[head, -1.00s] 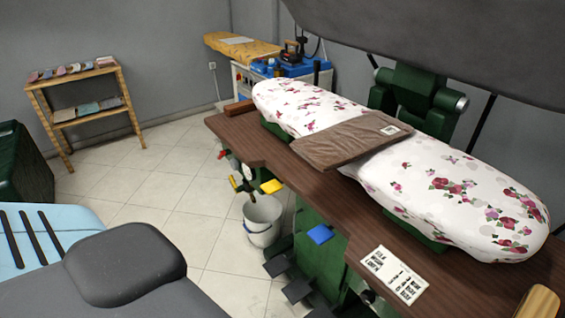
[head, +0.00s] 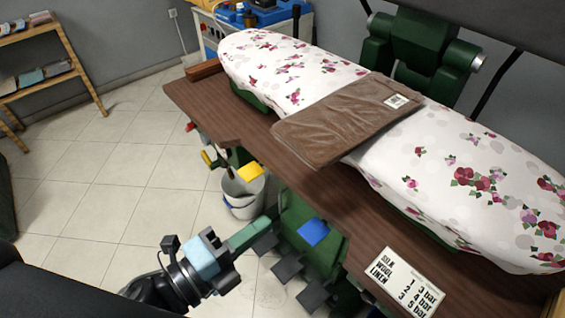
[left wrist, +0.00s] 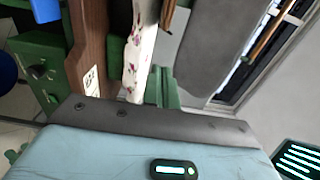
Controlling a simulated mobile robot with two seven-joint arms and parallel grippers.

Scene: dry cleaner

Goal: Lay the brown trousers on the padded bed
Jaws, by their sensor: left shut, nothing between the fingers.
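The brown trousers (head: 340,118) lie folded across the middle of the padded bed (head: 295,75), with a white label near their far end. Their near end reaches past the bed's front edge over the brown board. The bed has a white cover with a flower print. It also shows in part in the left wrist view (left wrist: 137,60). My left gripper (head: 252,233) is low at the bottom of the head view, in front of the press and well apart from the trousers. It is shut and empty. My right gripper is in neither view.
The brown board (head: 215,105) juts out under the bed, with a printed card (head: 404,283) at its near edge. A white bucket (head: 243,195) and several pedals (head: 287,268) are close to my left arm. Tiled floor is clear at left.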

